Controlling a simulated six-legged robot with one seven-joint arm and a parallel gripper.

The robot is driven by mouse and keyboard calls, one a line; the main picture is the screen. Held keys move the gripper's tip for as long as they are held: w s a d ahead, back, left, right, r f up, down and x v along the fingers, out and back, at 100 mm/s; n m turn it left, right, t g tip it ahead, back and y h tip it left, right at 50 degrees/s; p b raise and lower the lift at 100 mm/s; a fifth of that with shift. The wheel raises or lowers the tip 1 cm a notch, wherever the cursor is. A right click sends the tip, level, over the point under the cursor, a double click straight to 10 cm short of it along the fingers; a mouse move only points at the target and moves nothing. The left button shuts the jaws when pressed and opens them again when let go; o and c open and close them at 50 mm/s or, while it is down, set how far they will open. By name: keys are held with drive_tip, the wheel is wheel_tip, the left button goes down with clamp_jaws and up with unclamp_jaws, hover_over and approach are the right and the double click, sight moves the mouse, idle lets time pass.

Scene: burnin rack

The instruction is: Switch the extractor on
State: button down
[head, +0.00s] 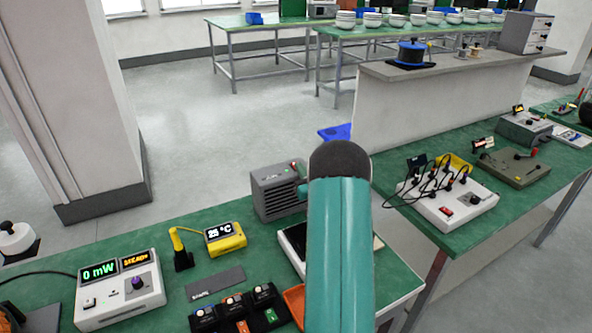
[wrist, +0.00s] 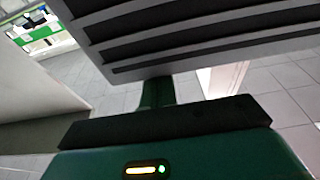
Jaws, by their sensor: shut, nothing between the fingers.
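The extractor looks to be the grey box with a slatted front (head: 278,193), standing at the back edge of the green bench. A small red part (head: 294,164) shows at its upper right. In the wrist view its dark slats (wrist: 195,35) fill the top. My gripper (wrist: 157,92) is shut and empty, its green fingers pointing up to the box's lower edge; I cannot tell whether they touch. In the head view my teal arm hides most of the gripper, which is at the box's right side. I cannot make out the switch's position.
A yellow meter reading 25 °C (head: 226,237), a power meter reading 0 mW (head: 120,290) and a black block with several slots (head: 240,310) stand left of my arm. A white box with black leads (head: 447,203) stands on the right bench. A pillar (head: 80,100) rises at left.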

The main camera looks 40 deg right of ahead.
drive_tip(key=r, duration=0.5)
drive_tip(key=shift+w, duration=0.25)
drive_tip(key=v, duration=1)
drive_tip(key=w+a+r+g, duration=0.4)
drive_tip(key=w+a+r, duration=0.2)
drive_tip(key=a+r, duration=0.35)
drive_tip(key=s+a+r+g+y, duration=0.1)
drive_tip(key=s+a+g, duration=0.1)
drive_tip(key=a, duration=0.6)
drive_tip(key=s+a+r+g+y, duration=0.1)
drive_tip(key=s+a+r+g, duration=0.1)
drive_tip(key=a, duration=0.7)
drive_tip(key=shift+s+n+g, duration=0.3)
drive_tip(key=shift+s, duration=0.05)
drive_tip(key=s+a+n+g+y, duration=0.3)
drive_tip(key=s+a+g+y, duration=0.1)
drive_tip(key=s+a, duration=1.4)
drive_tip(key=shift+s+f+g, duration=0.4)
drive_tip(key=shift+s+g, duration=0.15)
drive_tip(key=shift+g, duration=0.05)
